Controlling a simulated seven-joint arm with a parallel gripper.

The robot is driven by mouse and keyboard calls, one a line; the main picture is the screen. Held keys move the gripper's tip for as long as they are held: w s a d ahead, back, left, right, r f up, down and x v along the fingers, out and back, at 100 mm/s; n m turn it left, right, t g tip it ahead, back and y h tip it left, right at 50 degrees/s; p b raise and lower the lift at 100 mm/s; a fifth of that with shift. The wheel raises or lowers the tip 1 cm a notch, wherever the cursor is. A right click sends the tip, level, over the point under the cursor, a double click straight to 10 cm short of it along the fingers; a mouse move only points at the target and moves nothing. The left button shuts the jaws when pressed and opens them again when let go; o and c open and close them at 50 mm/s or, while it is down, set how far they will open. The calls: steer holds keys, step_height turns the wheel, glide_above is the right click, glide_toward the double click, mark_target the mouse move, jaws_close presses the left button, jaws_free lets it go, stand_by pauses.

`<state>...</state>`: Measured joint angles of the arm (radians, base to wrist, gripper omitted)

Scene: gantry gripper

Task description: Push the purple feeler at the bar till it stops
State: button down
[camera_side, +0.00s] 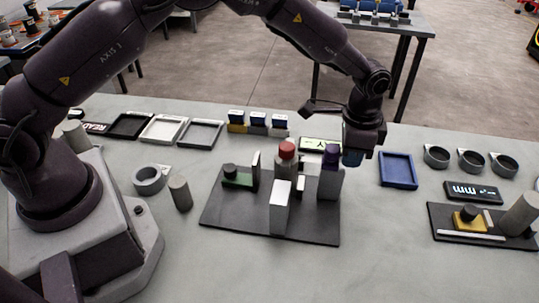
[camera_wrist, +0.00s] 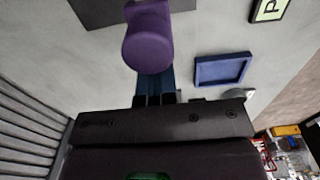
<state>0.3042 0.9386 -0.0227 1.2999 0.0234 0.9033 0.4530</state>
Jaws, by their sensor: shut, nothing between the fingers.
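The purple feeler (camera_side: 331,159) stands at the right end of a dark board, on or in front of a grey block (camera_side: 330,184). In the wrist view the feeler's rounded purple end (camera_wrist: 148,42) is large, just beyond my fingers. My gripper (camera_side: 352,158) points down right beside the feeler, on its right side. Its blue fingers, also in the wrist view (camera_wrist: 156,88), are closed together and empty. I cannot tell whether they touch the feeler. Which part is the bar is unclear; a pale upright block (camera_side: 281,206) stands at the board's front.
The dark board (camera_side: 225,218) also carries a red-topped post (camera_side: 286,152) and a green-and-black piece (camera_side: 236,176). A blue tray (camera_side: 397,170) lies right of my gripper; several grey rings (camera_side: 436,156) stand farther right. The table's front middle is clear.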

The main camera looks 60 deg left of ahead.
steer(key=shift+s+a, duration=0.15)
steer(key=shift+a, duration=0.05)
step_height(320, 180, up, 9)
steer(key=shift+w+d, duration=0.45)
stand_by(0.4)
stand_by(0.6)
